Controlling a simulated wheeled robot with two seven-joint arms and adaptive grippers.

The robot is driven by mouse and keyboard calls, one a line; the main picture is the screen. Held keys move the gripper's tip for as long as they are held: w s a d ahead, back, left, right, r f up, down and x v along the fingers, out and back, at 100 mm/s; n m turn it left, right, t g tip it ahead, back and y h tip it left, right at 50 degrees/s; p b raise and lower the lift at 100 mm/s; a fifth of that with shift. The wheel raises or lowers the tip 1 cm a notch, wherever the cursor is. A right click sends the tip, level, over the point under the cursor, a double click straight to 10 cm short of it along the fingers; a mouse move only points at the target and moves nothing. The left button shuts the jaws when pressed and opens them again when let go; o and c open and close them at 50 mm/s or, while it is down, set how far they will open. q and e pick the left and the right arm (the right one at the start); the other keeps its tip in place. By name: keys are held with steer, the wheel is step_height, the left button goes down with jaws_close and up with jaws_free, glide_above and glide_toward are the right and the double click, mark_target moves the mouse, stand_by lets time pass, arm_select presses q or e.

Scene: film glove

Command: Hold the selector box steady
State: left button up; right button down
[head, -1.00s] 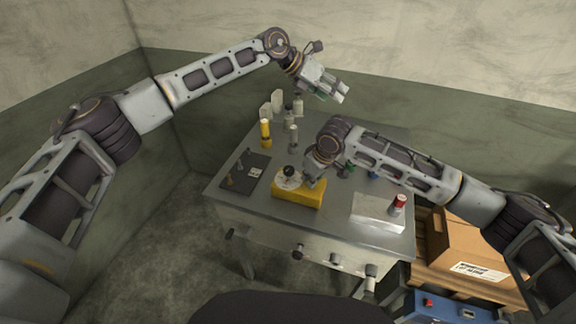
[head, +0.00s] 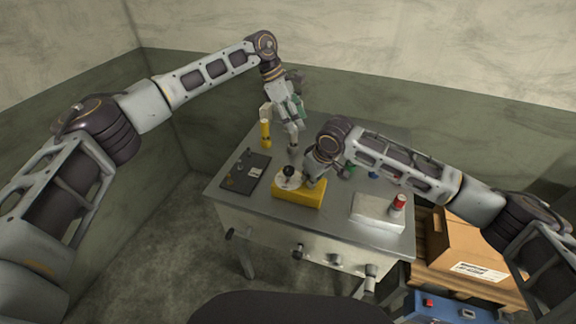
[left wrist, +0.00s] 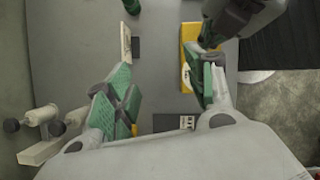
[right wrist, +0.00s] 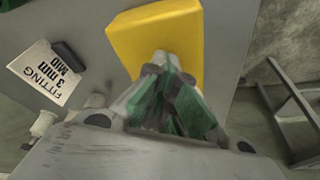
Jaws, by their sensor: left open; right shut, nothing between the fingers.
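The selector box, a yellow block (head: 299,195) with a white dial and black knob (head: 288,172), sits on the metal table near its front edge. My right gripper (head: 312,182) is shut and empty, its fingertips at the box's right part. In the right wrist view, the shut fingers (right wrist: 168,75) overlap the yellow box (right wrist: 140,35); whether they touch it I cannot tell. My left gripper (head: 295,143) is open and points down above the table behind the box. In the left wrist view, part of the yellow box (left wrist: 187,75) shows beside its right finger.
A dark mat (head: 235,184) lies left of the box, with a yellow cylinder (head: 265,134) behind it. A pale block (head: 372,212) with a red-topped cylinder (head: 398,203) stands at the right.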

mark_target(289, 169)
arm_select(q)
steer(key=s+a+m+g+y, duration=0.2)
steer(key=s+a+m, duration=0.2)
steer(key=m, duration=0.6)
steer(key=shift+s+a+f+g+y, duration=0.3)
steer(key=shift+s+f, duration=0.1)
steer(key=shift+s, duration=0.1)
steer(key=shift+x, duration=6)
